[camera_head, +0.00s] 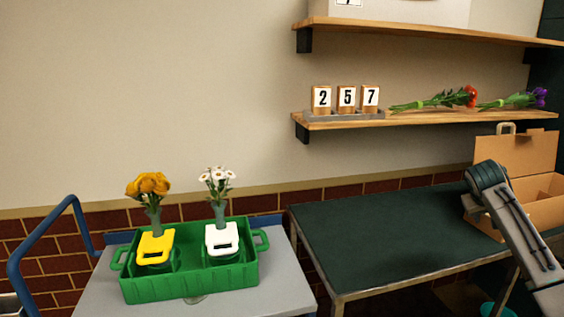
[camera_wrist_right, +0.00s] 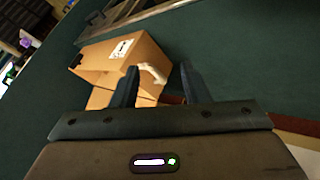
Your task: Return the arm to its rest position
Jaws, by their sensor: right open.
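My right arm (camera_head: 520,235) comes in from the lower right of the head view, over the right end of the dark green table. Its gripper cannot be made out clearly there. In the right wrist view my right gripper (camera_wrist_right: 157,72) has its two dark fingers apart with nothing held between them. An open cardboard box (camera_wrist_right: 124,52) with a pale handle shows beyond the fingertips, apart from them as far as I can tell. My left gripper is in neither view.
The cardboard box (camera_head: 545,150) stands on the dark green table (camera_head: 385,228), whose left and middle are bare. A green crate (camera_head: 190,288) holding yellow and white flowers in vases sits on a grey cart (camera_head: 285,293). A wooden shelf (camera_head: 430,117) carries number blocks (camera_head: 346,97) and two bouquets (camera_head: 440,98).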

